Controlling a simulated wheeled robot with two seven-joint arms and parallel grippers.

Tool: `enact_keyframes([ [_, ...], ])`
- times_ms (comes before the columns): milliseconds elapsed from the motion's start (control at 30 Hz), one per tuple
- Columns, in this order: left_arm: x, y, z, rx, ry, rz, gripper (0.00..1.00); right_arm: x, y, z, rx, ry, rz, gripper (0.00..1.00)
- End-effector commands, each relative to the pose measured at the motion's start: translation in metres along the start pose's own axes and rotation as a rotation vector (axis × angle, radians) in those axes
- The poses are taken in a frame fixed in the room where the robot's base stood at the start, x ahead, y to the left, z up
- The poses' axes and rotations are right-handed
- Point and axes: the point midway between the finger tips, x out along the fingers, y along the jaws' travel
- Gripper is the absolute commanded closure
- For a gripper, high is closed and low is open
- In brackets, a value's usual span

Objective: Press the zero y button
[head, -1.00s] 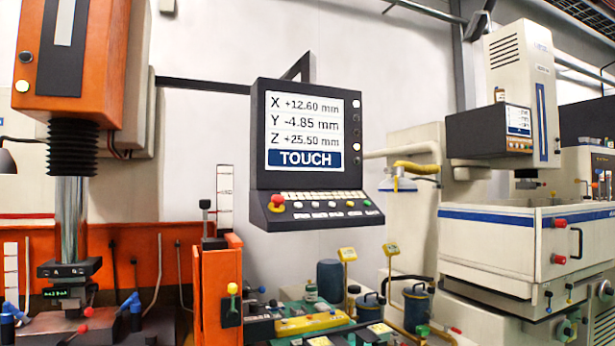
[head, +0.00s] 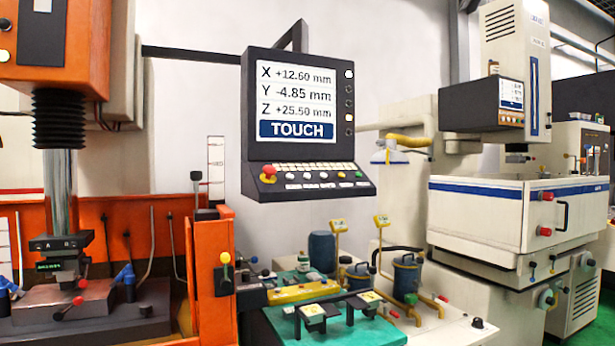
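The control console (head: 312,120) hangs from an arm in the middle of the head view. Its screen (head: 297,100) reads X +12.60 mm, Y -4.85 mm, Z +25.50 mm, with TOUCH in a blue band below. Its sloped panel (head: 310,182) carries a red button on a yellow base (head: 268,173), a row of small pale keys, several white buttons and a green one. The button labels are too small to read, so I cannot tell which is zero y. Neither of my grippers is in view.
An orange machine (head: 56,50) with a vertical column stands at the left. A green-topped bench (head: 375,332) with small fixtures lies below the console. A white and blue machine (head: 515,215) stands at the right. The space directly before the console looks clear.

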Motion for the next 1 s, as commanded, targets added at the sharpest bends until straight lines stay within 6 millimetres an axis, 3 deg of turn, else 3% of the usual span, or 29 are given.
enact_keyframes([
  [33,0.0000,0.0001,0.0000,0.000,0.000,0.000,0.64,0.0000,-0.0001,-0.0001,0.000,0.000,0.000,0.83],
  [133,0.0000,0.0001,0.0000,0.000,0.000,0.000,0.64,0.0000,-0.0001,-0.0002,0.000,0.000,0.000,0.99],
  [167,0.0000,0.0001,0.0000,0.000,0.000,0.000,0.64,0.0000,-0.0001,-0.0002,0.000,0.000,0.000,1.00],
  [1000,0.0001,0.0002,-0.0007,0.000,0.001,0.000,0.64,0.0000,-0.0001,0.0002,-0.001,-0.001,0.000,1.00],
])
